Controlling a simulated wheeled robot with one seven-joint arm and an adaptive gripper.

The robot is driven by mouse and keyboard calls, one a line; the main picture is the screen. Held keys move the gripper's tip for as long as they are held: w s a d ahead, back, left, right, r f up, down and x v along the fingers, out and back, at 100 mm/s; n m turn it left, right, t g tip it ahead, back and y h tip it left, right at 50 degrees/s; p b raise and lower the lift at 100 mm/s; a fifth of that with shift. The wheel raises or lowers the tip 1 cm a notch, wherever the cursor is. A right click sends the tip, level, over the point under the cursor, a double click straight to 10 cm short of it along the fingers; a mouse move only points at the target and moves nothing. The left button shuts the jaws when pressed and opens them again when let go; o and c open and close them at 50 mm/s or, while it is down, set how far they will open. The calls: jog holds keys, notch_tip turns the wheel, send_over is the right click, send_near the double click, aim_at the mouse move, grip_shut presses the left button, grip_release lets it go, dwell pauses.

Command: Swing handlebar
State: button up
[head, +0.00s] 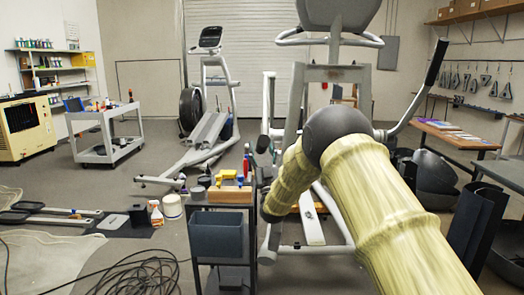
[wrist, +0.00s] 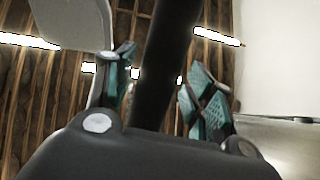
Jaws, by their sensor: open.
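The elliptical machine (head: 345,73) stands just in front of me, partly hidden behind my arm. Its right handlebar (head: 407,118) rises to a dark grip at the right. A light upright bar (head: 268,100) shows left of the machine's column. In the wrist view a dark bar (wrist: 168,62), apparently a handlebar, runs up between the fingers of my gripper (wrist: 163,92). The teal-padded fingers are apart, one on each side of the bar, with gaps visible. The bar's lower end is hidden behind the gripper body. In the head view I cannot make out the gripper clearly.
A dark tool cart (head: 222,208) with small items on top stands close left of the machine. Coiled black cable (head: 135,270) lies on the floor at the front left. Another elliptical (head: 208,120) stands farther back. A workbench (head: 455,135) is at the right.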

jog(key=v, duration=1.2)
jog(key=s+d+f+m+g+h+p, duration=0.1)
jog(key=s+d+f+g, duration=0.35)
jog(key=f, duration=0.85)
jog(key=s+d+f+m+g+h+p, duration=0.1)
jog(key=s+f+g, duration=0.4)
jog(key=s+f, duration=0.55)
jog(key=s+d+f+m+g+h+p, duration=0.1)
jog(key=s+d+f+g+h, duration=0.3)
jog(key=f, duration=1)
jog(key=s+d+f+g+y+p, duration=0.1)
jog(key=s+f+g, duration=0.35)
jog(key=s, duration=0.75)
jog(key=s+d+f+g+y+p, duration=0.1)
jog(key=s+d+f+g, duration=0.3)
jog(key=s, duration=0.7)
jog(key=s+m+g, duration=0.1)
jog(key=s+g, duration=0.4)
jog(key=s, duration=1.6)
jog(key=shift+a+h+p, duration=0.25)
jog(key=shift+h+p, duration=0.05)
jog(key=shift+p, duration=0.05)
jog(key=shift+s+f, duration=0.1)
